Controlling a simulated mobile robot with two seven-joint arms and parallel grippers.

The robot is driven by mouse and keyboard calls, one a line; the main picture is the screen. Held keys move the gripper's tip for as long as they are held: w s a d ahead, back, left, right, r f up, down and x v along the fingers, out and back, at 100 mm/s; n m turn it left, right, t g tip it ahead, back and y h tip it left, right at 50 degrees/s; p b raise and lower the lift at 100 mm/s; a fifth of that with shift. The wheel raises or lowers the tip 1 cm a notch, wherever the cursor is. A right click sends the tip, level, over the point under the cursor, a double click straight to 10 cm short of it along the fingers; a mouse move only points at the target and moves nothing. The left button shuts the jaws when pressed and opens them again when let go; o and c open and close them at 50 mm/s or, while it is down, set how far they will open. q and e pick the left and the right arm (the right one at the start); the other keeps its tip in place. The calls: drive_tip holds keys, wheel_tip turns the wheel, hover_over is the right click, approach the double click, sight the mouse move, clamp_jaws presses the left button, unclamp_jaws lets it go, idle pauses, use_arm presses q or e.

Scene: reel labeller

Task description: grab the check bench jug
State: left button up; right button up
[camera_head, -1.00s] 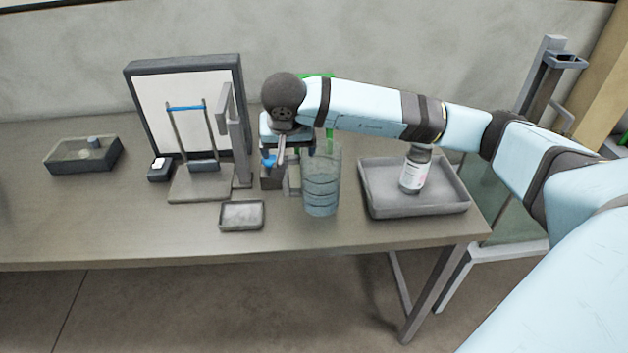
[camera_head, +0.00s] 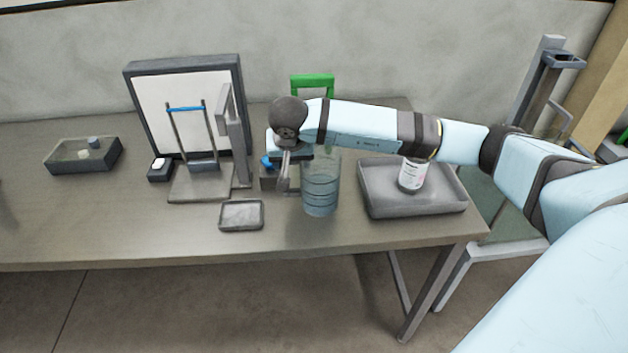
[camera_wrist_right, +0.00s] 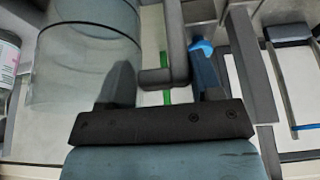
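The jug (camera_head: 321,190), a clear bluish cylinder with ring marks, stands upright on the bench. It fills the upper left of the right wrist view (camera_wrist_right: 85,65). A grey angled bar (camera_wrist_right: 177,45), apparently its handle, shows on its side facing my gripper. My right gripper (camera_wrist_right: 162,85) is open, with one finger on each side of this bar. The near-jug finger overlaps the jug wall in the picture; I cannot tell whether it touches. In the head view my wrist hides the jug's top and most of the fingers. My left gripper is not in view.
A grey tray (camera_head: 415,207) with a labelled bottle (camera_head: 411,175) is right of the jug. A small dish (camera_head: 241,215) lies front left. A stand with a blue bar (camera_head: 187,107) and a framed white panel (camera_head: 150,95) are left. A green frame (camera_head: 312,80) rises behind.

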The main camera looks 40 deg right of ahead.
clamp_jaws()
drive_tip(key=shift+r, duration=0.15)
